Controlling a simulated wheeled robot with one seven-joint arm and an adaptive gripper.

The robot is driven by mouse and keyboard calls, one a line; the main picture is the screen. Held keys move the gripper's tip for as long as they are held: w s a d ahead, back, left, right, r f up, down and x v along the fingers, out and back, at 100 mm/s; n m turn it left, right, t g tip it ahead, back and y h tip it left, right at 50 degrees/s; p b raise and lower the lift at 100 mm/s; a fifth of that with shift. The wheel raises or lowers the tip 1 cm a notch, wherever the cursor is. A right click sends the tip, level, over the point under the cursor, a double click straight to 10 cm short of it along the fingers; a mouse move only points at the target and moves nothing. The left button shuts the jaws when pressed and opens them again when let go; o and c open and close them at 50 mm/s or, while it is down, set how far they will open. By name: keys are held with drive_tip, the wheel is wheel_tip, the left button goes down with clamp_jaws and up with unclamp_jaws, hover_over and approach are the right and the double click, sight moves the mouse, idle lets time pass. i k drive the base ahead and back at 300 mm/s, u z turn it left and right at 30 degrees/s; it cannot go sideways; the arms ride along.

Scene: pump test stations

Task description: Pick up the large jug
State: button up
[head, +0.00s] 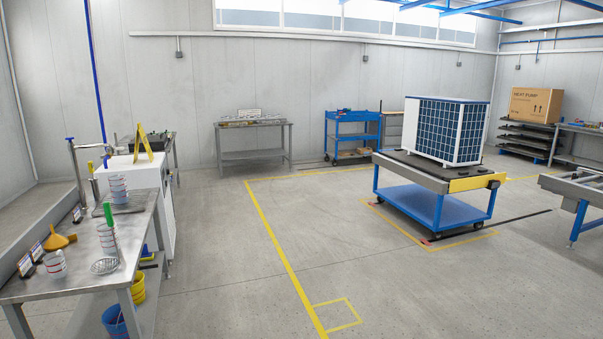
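Clear vessels with red and blue marks stand on the steel bench (75,285) at the left. A tall one (119,189) is at the back of the bench, and another (107,238) stands in the middle, with a green object (108,213) rising at its top. A shorter, wider one (55,266) is nearer the front left. They are small in this view, and I cannot tell for certain which is the large jug. My gripper is not in view.
An orange funnel (58,240) and a round strainer (104,265) lie on the bench. Yellow (138,288) and blue (115,322) buckets are below. A blue cart (412,203) carries a heat pump unit (446,130) at the right. The floor between is clear.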

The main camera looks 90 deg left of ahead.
sight(118, 182)
drive_tip(key=k, duration=0.3)
drive_tip(key=u, duration=2.85)
drive_tip(key=i, duration=2.95)
drive_tip(key=u, duration=1.65)
